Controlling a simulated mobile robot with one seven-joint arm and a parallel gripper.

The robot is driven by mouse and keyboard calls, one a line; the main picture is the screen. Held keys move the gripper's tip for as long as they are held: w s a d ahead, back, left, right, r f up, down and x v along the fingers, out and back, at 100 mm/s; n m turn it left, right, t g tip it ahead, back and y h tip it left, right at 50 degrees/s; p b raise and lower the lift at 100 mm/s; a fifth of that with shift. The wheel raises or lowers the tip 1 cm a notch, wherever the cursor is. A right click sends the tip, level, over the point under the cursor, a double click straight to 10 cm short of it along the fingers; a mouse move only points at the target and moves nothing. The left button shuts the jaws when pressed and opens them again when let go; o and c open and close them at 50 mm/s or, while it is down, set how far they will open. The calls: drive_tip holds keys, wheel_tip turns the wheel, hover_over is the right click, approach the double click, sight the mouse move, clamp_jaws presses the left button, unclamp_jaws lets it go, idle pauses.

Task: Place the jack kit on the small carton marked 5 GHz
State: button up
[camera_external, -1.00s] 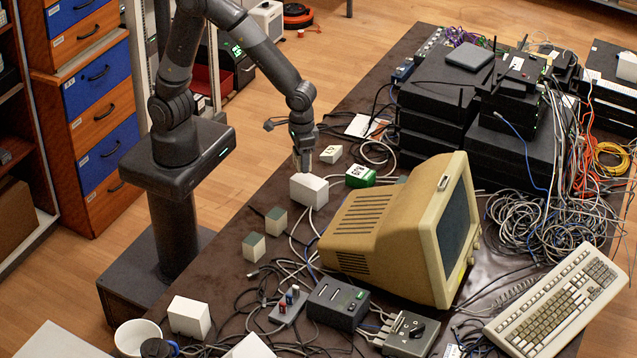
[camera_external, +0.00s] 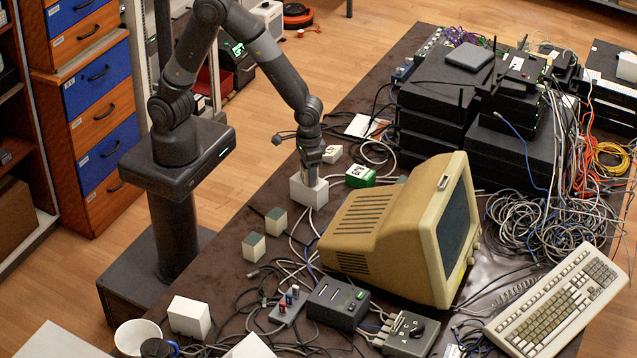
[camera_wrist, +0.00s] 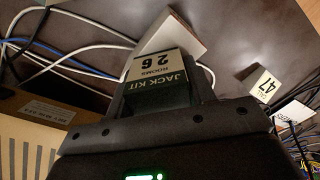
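The jack kit (camera_wrist: 160,72) is a small block with a cream and dark green label reading "JACK KIT ROOMS 2 6" in the wrist view. My gripper (camera_wrist: 161,88) is shut on it, one finger on each side. In the external view my gripper (camera_external: 310,184) points down at the top of a white carton (camera_external: 309,196); the fingers mostly hide the jack kit there. The carton also shows beyond the kit in the wrist view (camera_wrist: 189,33). I cannot tell whether kit and carton touch. No 5 GHz mark is readable.
A green-and-white box (camera_external: 360,176) and a small box (camera_external: 331,154) stand close behind. The beige monitor (camera_external: 395,228) is close on the right. Two small green-topped blocks (camera_external: 265,233) stand front left. Cables lie around the carton. A block marked 47 (camera_wrist: 264,88) shows in the wrist view.

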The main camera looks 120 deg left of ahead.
drive_tip(key=o, duration=0.4)
drive_tip(key=shift+r, duration=0.15)
wheel_tip(320, 180, up, 11)
drive_tip(key=shift+f, duration=0.1)
drive_tip(key=shift+d+r, duration=0.1)
drive_tip(key=shift+r, duration=0.65)
drive_tip(key=s+d+r+m+t, duration=0.2)
drive_tip(key=s+d+r+m, duration=0.1)
drive_tip(key=s+r, duration=0.4)
drive_tip(key=s+d+r+m+t, duration=0.3)
drive_tip(key=s+r+m, duration=0.3)
drive_tip(key=s, duration=0.6)
drive_tip(key=shift+d+r+t, duration=0.3)
drive_tip(key=shift+d+r, duration=0.1)
drive_tip(key=shift+d, duration=0.05)
